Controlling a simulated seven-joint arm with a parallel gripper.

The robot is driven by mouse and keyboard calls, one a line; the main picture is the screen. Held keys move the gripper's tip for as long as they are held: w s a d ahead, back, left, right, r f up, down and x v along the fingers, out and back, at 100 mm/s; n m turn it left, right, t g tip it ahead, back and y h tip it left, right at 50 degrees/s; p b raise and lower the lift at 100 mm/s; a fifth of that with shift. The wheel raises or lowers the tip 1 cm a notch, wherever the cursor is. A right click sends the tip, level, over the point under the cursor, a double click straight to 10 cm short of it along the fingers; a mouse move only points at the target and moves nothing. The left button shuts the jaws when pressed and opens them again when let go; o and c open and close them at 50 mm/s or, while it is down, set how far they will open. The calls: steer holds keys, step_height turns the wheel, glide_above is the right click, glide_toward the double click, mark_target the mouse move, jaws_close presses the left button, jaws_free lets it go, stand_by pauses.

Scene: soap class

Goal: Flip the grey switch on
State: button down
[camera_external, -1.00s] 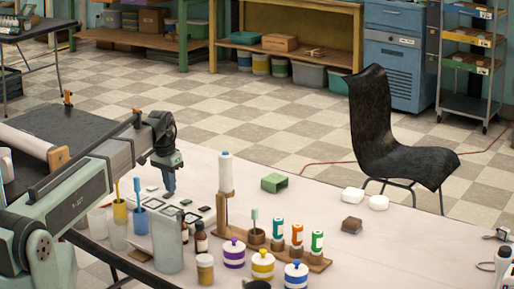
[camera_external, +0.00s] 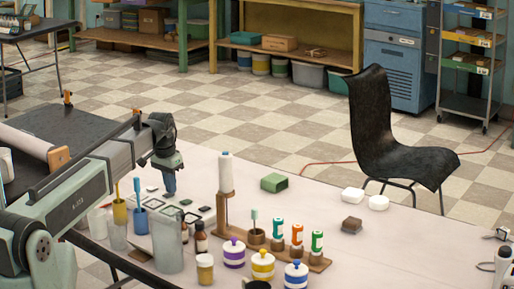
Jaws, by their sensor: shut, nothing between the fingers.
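My gripper (camera_external: 170,190) is shut and empty, pointing down over the left part of the white table. Several small flat dark-and-light pieces (camera_external: 190,203) lie on the table just below and to the right of it. I cannot make out which of them, if any, is the grey switch, nor its position. The gap between my fingertips and these pieces is too small to judge.

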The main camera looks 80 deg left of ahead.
steer(key=shift+s+d, duration=0.6)
steer(key=shift+r, duration=0.1)
steer(key=shift+r, duration=0.55)
step_height(320, 180, up, 13)
steer(key=s+d, duration=0.1)
steer(key=shift+f, duration=0.15)
steer(key=shift+d, duration=0.1)
stand_by(0.3)
